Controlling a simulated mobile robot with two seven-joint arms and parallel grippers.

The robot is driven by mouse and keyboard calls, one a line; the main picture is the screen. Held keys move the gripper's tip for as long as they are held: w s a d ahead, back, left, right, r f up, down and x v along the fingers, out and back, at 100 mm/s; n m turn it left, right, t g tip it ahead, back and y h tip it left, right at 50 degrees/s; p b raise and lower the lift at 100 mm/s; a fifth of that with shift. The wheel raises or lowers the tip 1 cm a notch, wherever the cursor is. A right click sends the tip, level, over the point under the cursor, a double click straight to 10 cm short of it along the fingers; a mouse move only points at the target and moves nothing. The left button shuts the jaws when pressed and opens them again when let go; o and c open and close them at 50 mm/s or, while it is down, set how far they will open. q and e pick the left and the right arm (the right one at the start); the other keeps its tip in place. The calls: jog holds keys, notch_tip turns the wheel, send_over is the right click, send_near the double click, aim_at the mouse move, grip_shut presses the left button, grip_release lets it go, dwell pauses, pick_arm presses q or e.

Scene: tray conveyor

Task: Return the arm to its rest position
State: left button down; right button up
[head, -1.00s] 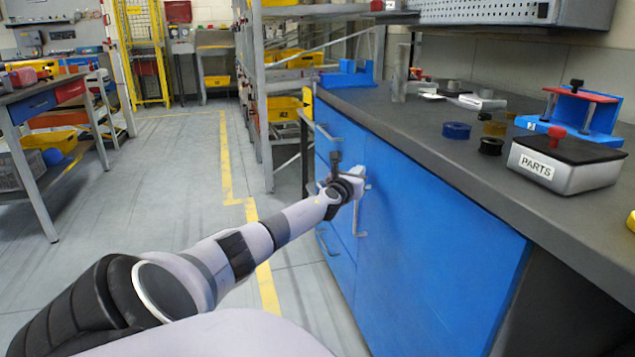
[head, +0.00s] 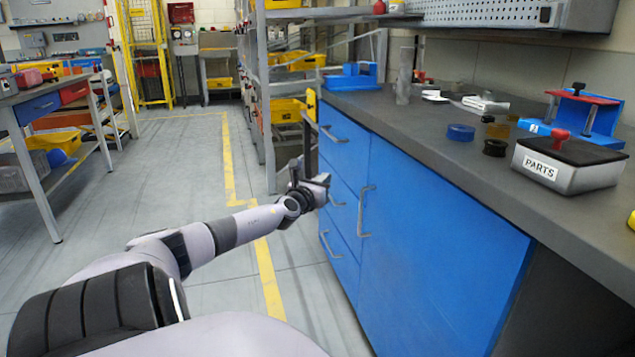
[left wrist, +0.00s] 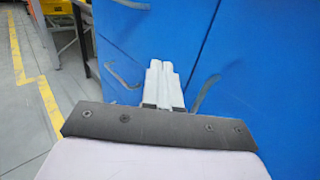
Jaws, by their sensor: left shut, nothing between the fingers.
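My left arm reaches in from the lower left of the head view. Its gripper (head: 322,187) is in front of the blue cabinet (head: 430,225), near the drawer and door handles. In the left wrist view the two pale fingers (left wrist: 163,84) lie together, shut and empty, with the blue cabinet front (left wrist: 255,80) beyond them. I cannot tell the exact gap between the fingertips and the cabinet. My right gripper is not in view.
The grey worktop (head: 440,125) holds a PARTS box (head: 570,165), a blue ring (head: 460,132) and a blue fixture (head: 352,76). A grey shelving rack (head: 268,110) stands behind. A workbench (head: 35,105) is at the left. The floor between is open.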

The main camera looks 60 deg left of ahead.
pick_arm(q)
jog(key=shift+s+a, duration=0.15)
jog(key=shift+s, duration=0.6)
